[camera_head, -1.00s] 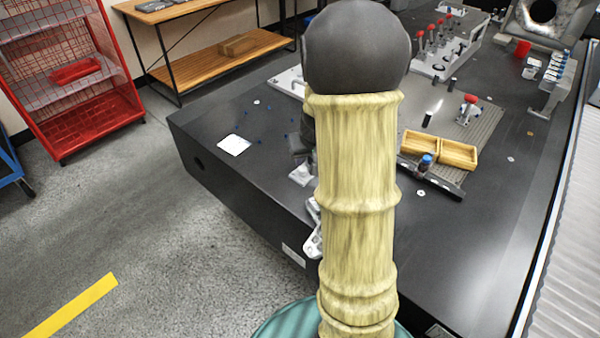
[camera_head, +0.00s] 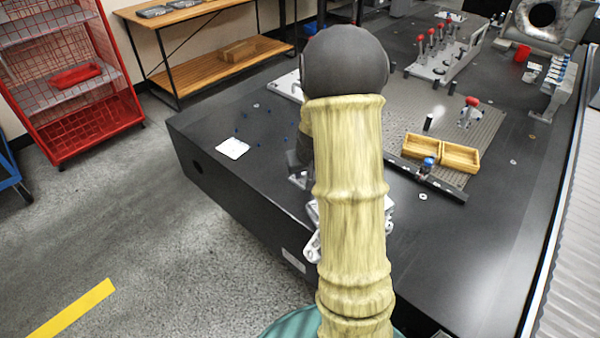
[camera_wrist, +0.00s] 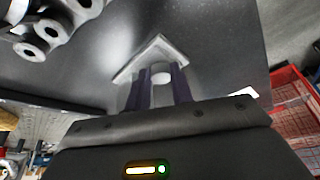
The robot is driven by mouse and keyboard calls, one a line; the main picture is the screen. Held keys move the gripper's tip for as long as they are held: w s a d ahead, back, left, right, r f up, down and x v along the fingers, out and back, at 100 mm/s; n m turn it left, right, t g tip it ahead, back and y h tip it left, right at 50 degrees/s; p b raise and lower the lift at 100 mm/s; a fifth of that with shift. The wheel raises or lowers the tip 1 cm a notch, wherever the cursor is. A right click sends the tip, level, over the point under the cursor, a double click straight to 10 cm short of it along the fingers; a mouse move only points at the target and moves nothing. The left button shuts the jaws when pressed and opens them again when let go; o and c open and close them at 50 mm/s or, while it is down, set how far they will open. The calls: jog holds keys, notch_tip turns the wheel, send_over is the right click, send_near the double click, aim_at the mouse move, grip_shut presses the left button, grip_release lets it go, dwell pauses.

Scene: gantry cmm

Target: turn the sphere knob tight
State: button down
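In the wrist view, the pale grey round knob (camera_wrist: 161,74) stands over a light grey angular base plate (camera_wrist: 176,52) on the dark table. The two dark purple fingers of my gripper (camera_wrist: 161,85) are on either side of the knob, with a narrow gap that it seems to fill. They look shut on it, though the contact faces are hidden. In the head view my arm hides the knob. The grey base (camera_head: 298,180) shows just left of the arm, under the dark end of my gripper.
A white square (camera_head: 232,148) and several small blue pieces lie on the black table left of my arm. To the right are a wooden tray (camera_head: 461,158), a black bar (camera_head: 445,187) and red-topped clamps (camera_head: 428,48). A red rack (camera_head: 70,80) stands far left.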

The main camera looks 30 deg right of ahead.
jog(key=shift+a, duration=0.35)
jog(key=shift+w+d, duration=0.15)
jog(key=shift+d, duration=0.2)
jog(key=shift+a, duration=0.2)
